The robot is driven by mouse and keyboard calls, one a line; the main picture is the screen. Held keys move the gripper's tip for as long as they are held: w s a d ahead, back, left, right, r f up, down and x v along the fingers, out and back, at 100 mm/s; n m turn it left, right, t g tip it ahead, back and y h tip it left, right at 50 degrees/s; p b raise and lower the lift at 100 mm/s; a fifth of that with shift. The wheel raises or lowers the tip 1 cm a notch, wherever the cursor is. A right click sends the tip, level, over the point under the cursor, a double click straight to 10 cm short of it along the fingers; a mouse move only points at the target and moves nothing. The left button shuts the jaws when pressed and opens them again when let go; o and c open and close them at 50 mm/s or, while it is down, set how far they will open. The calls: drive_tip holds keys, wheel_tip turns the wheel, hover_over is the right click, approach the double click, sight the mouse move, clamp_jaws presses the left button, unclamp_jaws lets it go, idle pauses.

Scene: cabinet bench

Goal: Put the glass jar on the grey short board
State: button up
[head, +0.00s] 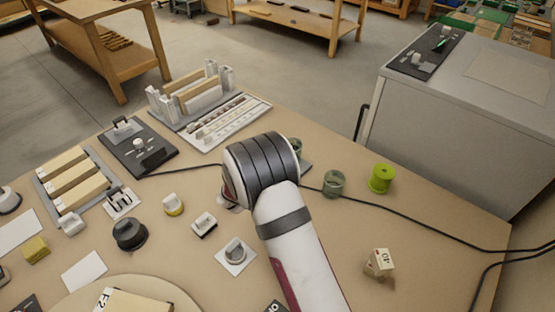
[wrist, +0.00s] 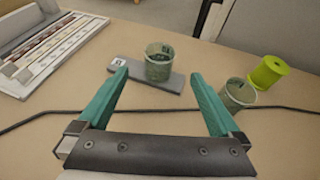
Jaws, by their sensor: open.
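One greenish glass jar (wrist: 159,58) stands upright on the grey short board (wrist: 178,83) in the wrist view. A second, similar glass jar (wrist: 236,94) stands on the bench to the right, apart from the board; it also shows in the head view (head: 334,184). My gripper (wrist: 157,75) is open and nothing is gripped. Its teal fingers frame the jar on the board in the picture, with that jar seeming to stand beyond the tips. In the head view my arm hides my fingers and most of the board and its jar (head: 296,146).
A lime-green spool (wrist: 268,71) stands right of the second jar. A black cable (wrist: 50,119) crosses the bench near both jars. A white tray-like rack (wrist: 45,58) is at the left. A numbered block (head: 379,263) lies nearer, right of my arm. The right bench is mostly clear.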

drive_tip(key=s+d+r+m+g+h, duration=0.2)
drive_tip(key=s+d+r+m+g, duration=0.25)
drive_tip(key=s+d+m, duration=0.3)
drive_tip(key=s+d+r+m+g+h, duration=0.2)
drive_tip(key=s+d+r+m+g, duration=0.1)
drive_tip(key=s+d+r+m, duration=0.4)
drive_tip(key=s+a+m+g+y, duration=0.3)
drive_tip(key=s+m+g+y, duration=0.25)
drive_tip(key=s+m, duration=1.15)
drive_tip(key=s+a+m+t+y, duration=0.1)
drive_tip(key=s+a+m+y, duration=0.3)
drive_tip(key=s+a, duration=0.5)
drive_tip(key=s+y, duration=0.2)
drive_tip(key=shift+s+a+y, duration=0.2)
drive_tip(key=shift+a+y, duration=0.05)
drive_tip(key=shift+y, duration=0.1)
